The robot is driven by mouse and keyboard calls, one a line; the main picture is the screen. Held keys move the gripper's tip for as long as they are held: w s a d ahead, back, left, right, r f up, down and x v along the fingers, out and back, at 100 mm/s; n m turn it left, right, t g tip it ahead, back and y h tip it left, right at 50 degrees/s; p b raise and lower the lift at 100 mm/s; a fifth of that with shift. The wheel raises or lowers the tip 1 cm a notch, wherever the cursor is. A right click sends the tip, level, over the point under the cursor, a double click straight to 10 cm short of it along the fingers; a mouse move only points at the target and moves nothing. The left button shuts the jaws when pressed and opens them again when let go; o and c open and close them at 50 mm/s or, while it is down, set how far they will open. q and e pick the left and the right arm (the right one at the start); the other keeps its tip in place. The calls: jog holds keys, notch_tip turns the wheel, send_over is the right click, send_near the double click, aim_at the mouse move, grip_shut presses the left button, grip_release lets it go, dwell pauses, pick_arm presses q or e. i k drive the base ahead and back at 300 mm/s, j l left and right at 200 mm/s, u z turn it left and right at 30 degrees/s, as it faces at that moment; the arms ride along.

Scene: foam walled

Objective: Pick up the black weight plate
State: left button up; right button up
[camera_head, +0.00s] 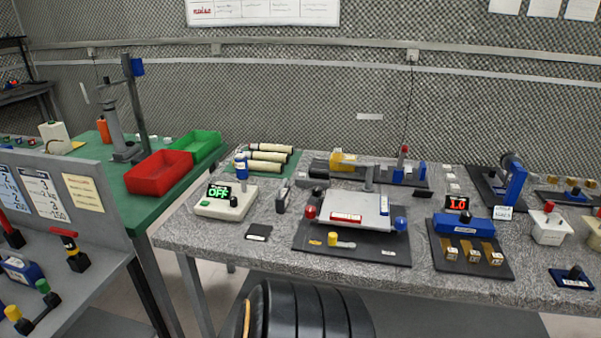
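Several thick black discs (310,312) stand on edge side by side at the bottom middle, in front of the grey table. They look like black weight plates. A yellow-tan strip (247,318) shows at their left side. Their lower parts are cut off by the picture's bottom edge, so I cannot see what they rest on. I cannot tell which one is the plate named in the task. Neither my left nor my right gripper is in view.
The speckled grey table (190,235) behind the discs carries a silver device on a black base (350,247), a white display box (226,203) and other equipment. A green table (135,203) with a red bin (159,173) and a green bin (196,146) stands left. A grey panel (110,205) stands nearer left.

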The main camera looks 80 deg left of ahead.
aim_at(283, 198)
jog(key=u, duration=2.85)
